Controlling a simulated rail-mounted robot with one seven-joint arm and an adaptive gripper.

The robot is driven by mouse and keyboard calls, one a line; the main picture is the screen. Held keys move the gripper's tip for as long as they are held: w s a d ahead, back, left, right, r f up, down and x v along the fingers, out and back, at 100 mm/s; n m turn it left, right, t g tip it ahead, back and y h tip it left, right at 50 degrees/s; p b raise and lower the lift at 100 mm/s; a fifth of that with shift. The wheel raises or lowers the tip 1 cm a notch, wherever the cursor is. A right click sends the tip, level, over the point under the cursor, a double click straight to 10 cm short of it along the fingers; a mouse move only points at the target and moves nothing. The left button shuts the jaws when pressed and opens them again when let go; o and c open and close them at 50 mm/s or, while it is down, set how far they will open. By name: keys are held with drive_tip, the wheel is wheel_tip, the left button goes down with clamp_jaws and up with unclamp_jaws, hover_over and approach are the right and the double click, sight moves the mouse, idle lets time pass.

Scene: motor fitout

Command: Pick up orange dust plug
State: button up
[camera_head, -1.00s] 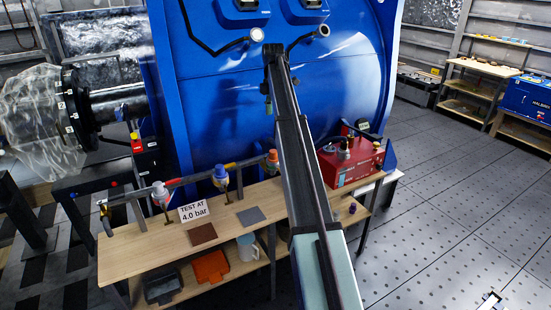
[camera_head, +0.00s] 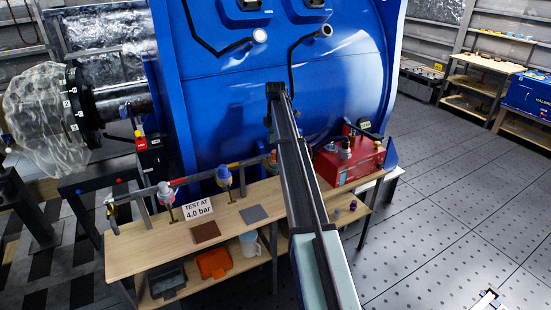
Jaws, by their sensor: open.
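An orange-topped fitting (camera_head: 271,160) stands in the rail behind the bench, largely hidden by my arm. I cannot tell whether its orange top is the dust plug. My gripper (camera_head: 271,124) is at the far end of my arm, in front of the big blue vessel and above the orange-topped fitting in the picture. It is small and dark here, and its fingers are mostly hidden, but it looks open and empty. A blue-topped fitting (camera_head: 223,174) and a white-and-red fitting (camera_head: 166,190) stand farther left along the same rail.
The wooden bench (camera_head: 135,252) carries a "TEST AT 4.0 bar" sign (camera_head: 198,208), a brown mat (camera_head: 206,232) and a grey mat (camera_head: 254,214). A red machine (camera_head: 350,165) stands at its right. Black and orange bins and a mug sit below. The blue vessel (camera_head: 235,105) rises behind.

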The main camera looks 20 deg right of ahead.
sight(275, 151)
drive_tip(key=shift+a+f+p, duration=0.1)
drive_tip(key=shift+f+p, duration=1)
drive_tip(key=shift+f, duration=1.2)
clamp_jaws()
drive_tip(key=shift+r, duration=0.15)
